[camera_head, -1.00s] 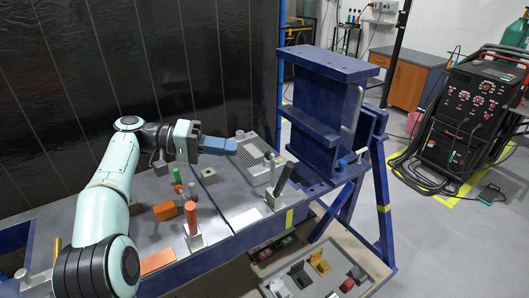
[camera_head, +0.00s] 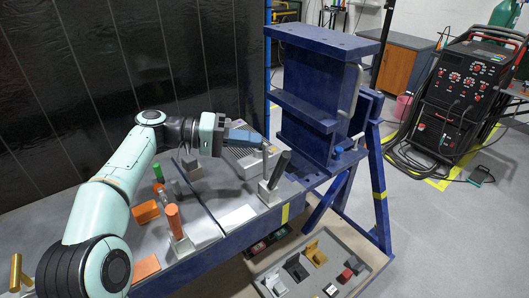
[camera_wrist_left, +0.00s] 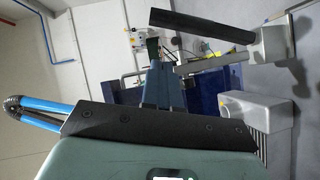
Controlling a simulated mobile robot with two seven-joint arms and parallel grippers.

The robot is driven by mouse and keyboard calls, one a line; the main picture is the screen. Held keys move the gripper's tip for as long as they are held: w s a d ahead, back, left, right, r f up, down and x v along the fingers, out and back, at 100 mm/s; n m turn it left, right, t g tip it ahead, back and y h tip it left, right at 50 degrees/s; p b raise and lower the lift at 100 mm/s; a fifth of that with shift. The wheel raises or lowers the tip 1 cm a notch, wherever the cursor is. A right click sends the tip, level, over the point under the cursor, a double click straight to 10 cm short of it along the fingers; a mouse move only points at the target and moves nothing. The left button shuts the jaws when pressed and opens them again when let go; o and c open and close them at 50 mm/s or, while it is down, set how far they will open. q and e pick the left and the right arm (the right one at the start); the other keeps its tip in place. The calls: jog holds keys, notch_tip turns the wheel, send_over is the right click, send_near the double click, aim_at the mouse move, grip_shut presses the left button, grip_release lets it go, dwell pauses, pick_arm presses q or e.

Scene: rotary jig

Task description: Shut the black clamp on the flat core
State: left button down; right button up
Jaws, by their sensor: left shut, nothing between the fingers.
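The black clamp (camera_head: 281,168) has a dark handle standing up at a tilt from a grey base on the table's right end. In the left wrist view its black handle (camera_wrist_left: 200,25) runs across the top, joined to a grey body. A light grey ribbed flat piece (camera_head: 250,158), probably the flat core, lies behind the clamp and is partly hidden by my fingers. My left gripper (camera_head: 256,139) is shut and empty, its blue fingers just left of and behind the handle, apparently apart from it. It also shows in the left wrist view (camera_wrist_left: 157,88). My right gripper is not in view.
An orange-handled clamp (camera_head: 173,221) and a green-handled one (camera_head: 158,172) stand to the left, near an orange block (camera_head: 146,211). A tall blue frame (camera_head: 308,95) rises behind on the right. A tray (camera_head: 338,280) of small parts lies below the table's front edge.

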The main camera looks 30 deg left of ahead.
aim_at(279, 171)
pick_arm(q)
jog(key=d, duration=0.1)
jog(key=d+f, duration=0.1)
jog(key=d, duration=0.1)
jog(key=d+b, duration=0.1)
jog(key=shift+d+f, duration=0.2)
jog(key=shift+f, duration=0.05)
jog(key=shift+s, duration=0.1)
